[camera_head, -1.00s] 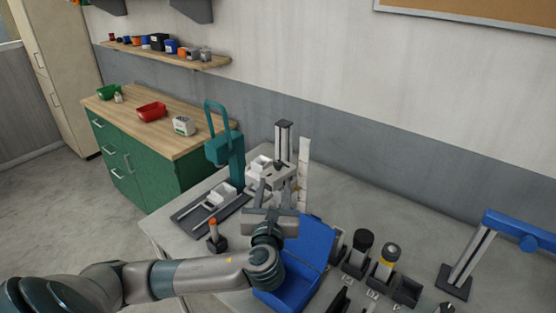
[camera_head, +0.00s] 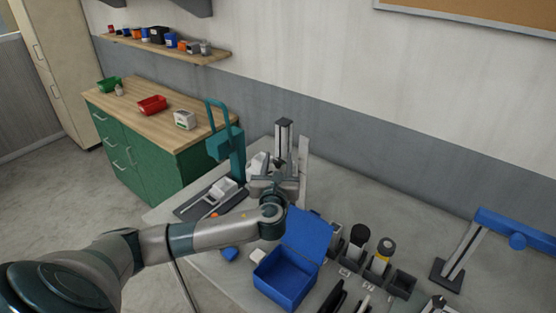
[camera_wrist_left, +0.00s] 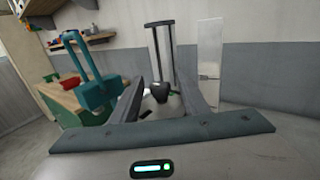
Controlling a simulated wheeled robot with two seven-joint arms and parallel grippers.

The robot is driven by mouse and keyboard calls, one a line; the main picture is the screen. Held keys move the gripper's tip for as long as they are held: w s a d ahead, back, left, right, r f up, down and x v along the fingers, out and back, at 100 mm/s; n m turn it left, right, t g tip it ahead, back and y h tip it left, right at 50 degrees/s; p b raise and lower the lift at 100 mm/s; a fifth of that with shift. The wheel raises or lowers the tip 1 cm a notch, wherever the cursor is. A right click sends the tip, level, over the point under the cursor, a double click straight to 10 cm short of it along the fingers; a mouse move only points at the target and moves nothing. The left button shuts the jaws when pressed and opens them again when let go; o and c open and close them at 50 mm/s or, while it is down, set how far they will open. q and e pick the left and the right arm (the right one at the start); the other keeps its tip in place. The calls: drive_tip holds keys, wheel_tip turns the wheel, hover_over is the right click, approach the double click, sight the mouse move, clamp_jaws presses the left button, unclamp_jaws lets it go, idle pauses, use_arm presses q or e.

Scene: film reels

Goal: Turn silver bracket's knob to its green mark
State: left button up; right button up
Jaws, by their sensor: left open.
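The silver bracket (camera_head: 284,136) is an upright column with a dark top cap, standing at the back of the table. In the left wrist view, its column (camera_wrist_left: 163,55) rises straight ahead. A small dark knob (camera_wrist_left: 160,91) shows low in front of it, with a bit of green beside it. My left gripper (camera_head: 274,178) is at the bracket's front, its wrist hiding the lower part. In the left wrist view, my left gripper (camera_wrist_left: 161,88) is open, with the knob between its fingers; I cannot tell whether they touch. My right gripper is not in view.
A teal stand (camera_head: 225,145) is close on the left of the bracket, and a pale upright strip (camera_head: 303,170) on its right. An open blue box (camera_head: 285,279) and dark holders (camera_head: 353,250) are nearer. A blue-armed stand (camera_head: 510,228) is at the right.

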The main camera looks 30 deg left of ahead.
use_arm(q)
clamp_jaws()
